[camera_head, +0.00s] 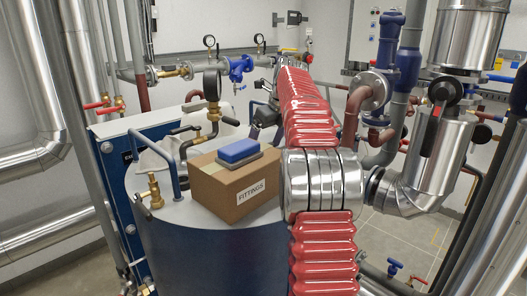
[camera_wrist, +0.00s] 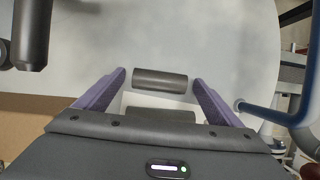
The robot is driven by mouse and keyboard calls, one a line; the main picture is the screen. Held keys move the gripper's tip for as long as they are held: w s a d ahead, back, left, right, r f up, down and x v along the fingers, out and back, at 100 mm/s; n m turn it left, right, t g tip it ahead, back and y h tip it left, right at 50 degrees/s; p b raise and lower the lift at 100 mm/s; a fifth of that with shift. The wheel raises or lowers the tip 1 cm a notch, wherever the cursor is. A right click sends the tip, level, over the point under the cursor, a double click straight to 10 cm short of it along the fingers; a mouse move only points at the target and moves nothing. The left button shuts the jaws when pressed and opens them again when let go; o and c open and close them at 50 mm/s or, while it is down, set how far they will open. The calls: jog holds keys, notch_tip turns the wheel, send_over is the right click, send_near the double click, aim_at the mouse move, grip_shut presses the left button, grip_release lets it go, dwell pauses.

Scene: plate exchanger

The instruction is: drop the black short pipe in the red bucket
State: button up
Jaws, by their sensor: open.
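The black short pipe (camera_wrist: 160,80) lies crosswise on a pale surface in the wrist view. My gripper (camera_wrist: 159,76) is open, with its two purple fingers on either side of the pipe. A gap shows between each fingertip and the pipe's ends. A second dark piece (camera_wrist: 160,114) shows between the fingers nearer the palm, over a white patch; I cannot tell what it is. In the head view my red-sleeved arm hides most of the area around the gripper. The red bucket is not seen in either view.
A cardboard fittings box (camera_head: 237,187) with a blue-topped block (camera_head: 239,151) stands on the round tank. A brass valve with a gauge (camera_head: 212,90) rises behind it. In the wrist view, a dark handle (camera_wrist: 30,35) is upper left and a blue rail (camera_wrist: 283,112) is right.

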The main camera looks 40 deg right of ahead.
jog(key=shift+c, duration=0.5)
jog(key=c, duration=1.3)
jog(key=shift+r, duration=0.1)
jog(key=shift+r, duration=3.35)
jog(key=s, duration=0.6)
jog(key=s+d, duration=0.1)
jog(key=s, duration=0.5)
jog(key=s+d, duration=0.1)
jog(key=s, duration=0.5)
